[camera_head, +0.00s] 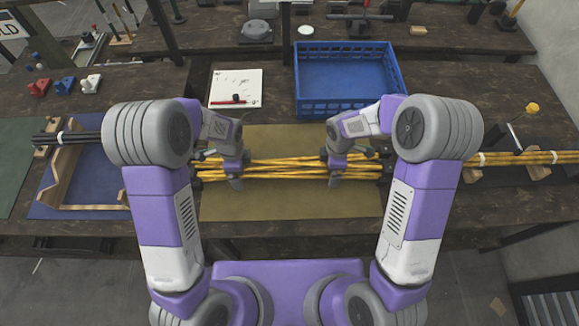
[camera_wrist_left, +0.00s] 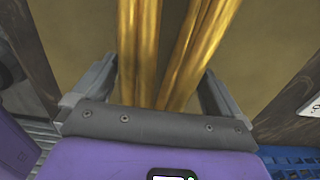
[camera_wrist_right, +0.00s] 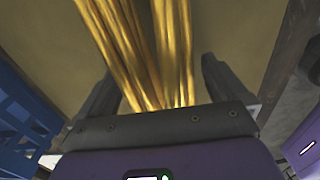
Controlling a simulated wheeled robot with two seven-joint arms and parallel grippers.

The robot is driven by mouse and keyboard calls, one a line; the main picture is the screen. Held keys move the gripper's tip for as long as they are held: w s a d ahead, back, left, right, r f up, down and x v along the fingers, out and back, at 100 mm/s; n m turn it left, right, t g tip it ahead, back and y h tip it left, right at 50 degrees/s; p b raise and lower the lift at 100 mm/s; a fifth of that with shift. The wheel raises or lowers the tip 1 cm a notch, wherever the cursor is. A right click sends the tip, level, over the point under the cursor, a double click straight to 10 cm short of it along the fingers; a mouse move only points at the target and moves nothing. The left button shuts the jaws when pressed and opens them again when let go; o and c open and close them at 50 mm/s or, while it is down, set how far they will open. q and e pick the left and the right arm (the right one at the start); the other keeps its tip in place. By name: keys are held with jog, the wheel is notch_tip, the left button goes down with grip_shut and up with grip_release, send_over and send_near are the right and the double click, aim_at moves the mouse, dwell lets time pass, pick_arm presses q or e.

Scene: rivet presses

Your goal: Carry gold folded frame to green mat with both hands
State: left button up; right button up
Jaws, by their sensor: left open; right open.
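The gold folded frame (camera_head: 285,170), a bundle of long gold bars, lies across the olive-yellow mat (camera_head: 290,205) in the head view. My left gripper (camera_head: 232,172) is at its left part and my right gripper (camera_head: 336,170) at its right part. In the left wrist view the gold bars (camera_wrist_left: 180,45) run between the open fingers. In the right wrist view the gold bars (camera_wrist_right: 145,50) also run between the open fingers, nearer the left one. The fingers stand apart from the bars. The green mat (camera_head: 22,160) lies at the far left edge.
A blue mat (camera_head: 85,195) with a tan frame (camera_head: 95,207) and dark rods (camera_head: 80,137) lies between the green and olive mats. A blue crate (camera_head: 345,105) and a white board (camera_head: 235,85) stand behind. More yellow rods (camera_head: 520,158) lie at right.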

pick_arm(q)
jog(key=shift+f, duration=0.2)
pick_arm(e)
jog(key=shift+f, duration=0.2)
pick_arm(q)
grip_shut()
pick_arm(e)
grip_shut()
